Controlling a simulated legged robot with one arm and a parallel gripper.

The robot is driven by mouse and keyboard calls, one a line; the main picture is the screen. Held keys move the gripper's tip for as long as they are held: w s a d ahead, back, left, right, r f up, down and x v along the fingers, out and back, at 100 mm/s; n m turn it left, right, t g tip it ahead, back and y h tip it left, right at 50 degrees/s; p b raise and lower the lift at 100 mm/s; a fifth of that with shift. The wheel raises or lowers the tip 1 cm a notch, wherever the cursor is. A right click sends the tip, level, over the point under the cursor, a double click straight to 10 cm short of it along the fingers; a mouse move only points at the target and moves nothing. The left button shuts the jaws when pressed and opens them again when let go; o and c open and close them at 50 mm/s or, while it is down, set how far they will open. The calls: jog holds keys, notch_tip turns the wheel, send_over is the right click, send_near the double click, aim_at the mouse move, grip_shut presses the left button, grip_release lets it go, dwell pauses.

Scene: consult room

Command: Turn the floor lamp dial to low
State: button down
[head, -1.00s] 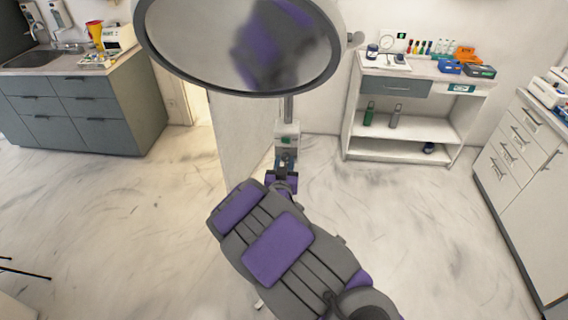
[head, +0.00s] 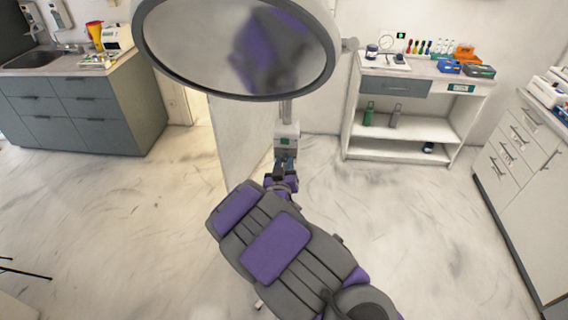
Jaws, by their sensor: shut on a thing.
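The floor lamp has a large round head (head: 238,50) at the top of the view. Its grey pole (head: 287,110) runs down to a white control box (head: 287,131) with a small green patch on its front. My gripper (head: 284,163) is at the lower edge of this box, its two dark fingers pointing away from me. It is shut on the small lamp dial, which the fingers mostly hide. I cannot read the dial's setting. My grey and purple arm reaches up to it from the bottom of the view.
A pale panel (head: 235,140) stands left of the pole. A sink cabinet (head: 85,105) is at the left, a white shelf unit (head: 400,152) at the back right, and drawers (head: 520,150) at the right edge.

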jog(key=n, duration=0.6)
jog(key=shift+r+p, duration=0.1)
jog(key=shift+p, duration=0.2)
jog(key=n, duration=0.6)
jog(key=n+b, duration=0.2)
jog(key=n, duration=0.4)
jog(key=n+b, duration=0.3)
jog(key=n, duration=0.2)
jog(key=shift+n, duration=0.3)
jog(key=c, duration=1.3)
grip_release()
jog(key=o, duration=0.4)
jog(key=shift+a, duration=0.15)
jog(key=shift+o, duration=0.2)
